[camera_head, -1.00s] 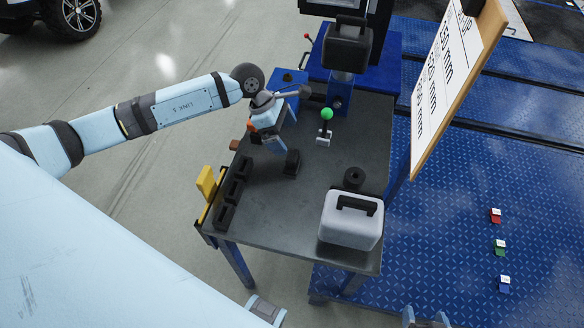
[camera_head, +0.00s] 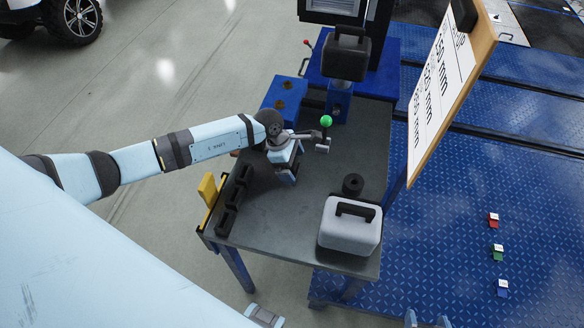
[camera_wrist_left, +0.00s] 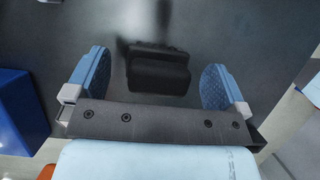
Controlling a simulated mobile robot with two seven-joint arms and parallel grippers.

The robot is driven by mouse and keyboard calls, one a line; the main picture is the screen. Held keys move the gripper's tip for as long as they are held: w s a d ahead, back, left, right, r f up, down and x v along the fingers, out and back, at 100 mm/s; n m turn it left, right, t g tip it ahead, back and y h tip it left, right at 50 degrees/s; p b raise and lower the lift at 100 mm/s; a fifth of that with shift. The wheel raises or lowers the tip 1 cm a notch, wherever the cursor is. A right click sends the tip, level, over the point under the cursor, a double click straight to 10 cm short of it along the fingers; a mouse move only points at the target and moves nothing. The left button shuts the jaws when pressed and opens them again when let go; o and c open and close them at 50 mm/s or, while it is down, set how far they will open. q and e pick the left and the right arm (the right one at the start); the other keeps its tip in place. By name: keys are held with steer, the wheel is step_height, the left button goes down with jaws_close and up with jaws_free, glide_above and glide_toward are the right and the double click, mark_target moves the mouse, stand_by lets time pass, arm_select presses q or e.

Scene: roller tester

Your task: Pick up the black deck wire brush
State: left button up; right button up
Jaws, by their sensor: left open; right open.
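A black block-shaped thing, which looks like the deck wire brush (camera_wrist_left: 158,70), lies on the grey table (camera_head: 305,215). In the left wrist view it sits between and slightly beyond my open fingers, apart from both. My left gripper (camera_head: 286,172) is low over the table in the head view and covers the brush there; it also shows in the left wrist view (camera_wrist_left: 155,82). Its blue fingers are spread with nothing held. My right gripper (camera_head: 427,319) shows only its tips at the bottom edge, open and empty.
A green-knobbed lever (camera_head: 325,130) stands close beyond my left gripper. A blue box (camera_head: 284,93) is at the table's back left. A black rack (camera_head: 231,205), a black cylinder (camera_head: 352,184) and a grey case (camera_head: 349,230) stand around it. The table's middle front is clear.

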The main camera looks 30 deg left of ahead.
arm_select(q)
steer(key=shift+x, duration=0.8)
steer(key=c, duration=1)
steer(key=shift+r, duration=0.15)
step_height(320, 180, up, 20)
steer(key=shift+f+b, duration=0.1)
steer(key=shift+b, duration=0.95)
steer(key=shift+o, duration=1.1)
steer(key=shift+c, duration=0.3)
